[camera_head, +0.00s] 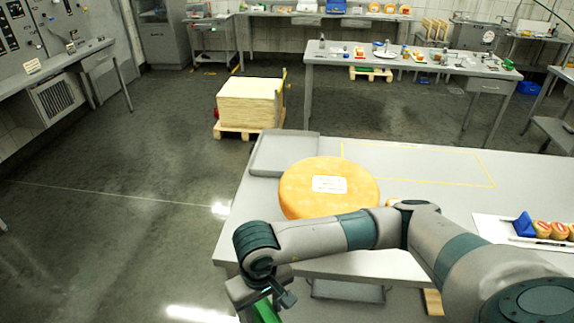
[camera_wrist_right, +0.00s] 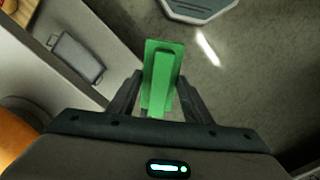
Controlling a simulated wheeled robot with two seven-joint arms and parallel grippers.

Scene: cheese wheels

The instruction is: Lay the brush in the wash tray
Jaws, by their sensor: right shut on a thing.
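My right gripper (camera_head: 268,296) hangs low beyond the left front corner of the table, over the floor. It is shut on the green brush (camera_head: 266,312), whose lower part is cut off by the picture's edge. In the right wrist view the brush (camera_wrist_right: 161,75) sits between the two fingers (camera_wrist_right: 158,98), its flat green face toward the camera. The grey wash tray (camera_head: 283,152) lies at the table's far left corner, behind the cheese wheel, and looks empty. The brush is well apart from the tray. My left gripper is not in view.
A large orange cheese wheel (camera_head: 300,200) with a white label stands on the table (camera_head: 440,165), between my arm and the tray. A yellow outlined area (camera_head: 420,165) at the back is clear. A white tray (camera_head: 490,228) with small cheeses lies at right.

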